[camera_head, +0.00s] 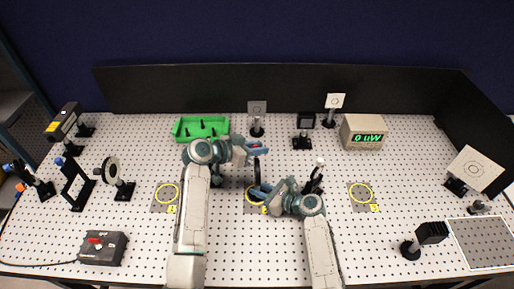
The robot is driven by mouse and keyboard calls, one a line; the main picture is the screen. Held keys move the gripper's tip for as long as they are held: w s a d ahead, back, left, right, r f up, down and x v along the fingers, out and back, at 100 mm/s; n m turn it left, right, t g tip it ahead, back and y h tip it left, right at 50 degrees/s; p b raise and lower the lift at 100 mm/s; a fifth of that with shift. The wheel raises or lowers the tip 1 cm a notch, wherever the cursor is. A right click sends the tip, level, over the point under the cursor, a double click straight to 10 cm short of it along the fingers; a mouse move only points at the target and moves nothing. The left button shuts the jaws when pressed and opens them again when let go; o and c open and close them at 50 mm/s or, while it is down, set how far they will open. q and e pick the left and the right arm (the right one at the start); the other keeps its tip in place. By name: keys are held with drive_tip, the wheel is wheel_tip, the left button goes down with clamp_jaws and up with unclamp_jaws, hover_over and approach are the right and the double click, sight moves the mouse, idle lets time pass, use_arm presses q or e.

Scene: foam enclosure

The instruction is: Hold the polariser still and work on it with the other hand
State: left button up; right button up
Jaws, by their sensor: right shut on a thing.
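The polariser (257,170) appears to be the dark, narrow upright piece seen nearly edge-on in the middle of the board, partly hidden by my grippers. My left gripper (261,147) is at its upper end, with its blue fingers apart. I cannot tell whether they touch it. My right gripper (259,192) comes in from the lower right and is shut low down on what appears to be the polariser's mount. The held part is mostly hidden by the fingers.
A yellow-ringed plate (249,208) lies under my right gripper; similar plates lie left (155,208) and right (372,206). A small black mount (314,178) stands close to my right wrist. A green tray (180,137) and a meter reading "0 uW" (352,141) stand behind.

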sight(257, 161)
use_arm(q)
clamp_jaws()
drive_tip(key=shift+s+r, duration=0.15)
drive_tip(key=shift+s, duration=0.1)
drive_tip(key=shift+s+r, duration=0.2)
drive_tip(key=s+m+t+h, duration=0.1)
drive_tip(key=m, duration=0.1)
drive_tip(key=s+m+t+h, duration=0.1)
drive_tip(key=m+t, duration=0.1)
drive_tip(key=shift+s+r+m+t, duration=0.2)
drive_tip(key=shift+r+m+t, duration=0.1)
drive_tip(key=shift+r, duration=0.1)
drive_tip(key=shift+s+r+h, duration=0.1)
drive_tip(key=shift+s+h, duration=0.15)
drive_tip(key=shift+h, duration=0.05)
drive_tip(key=shift+s, duration=0.3)
idle(0.3)
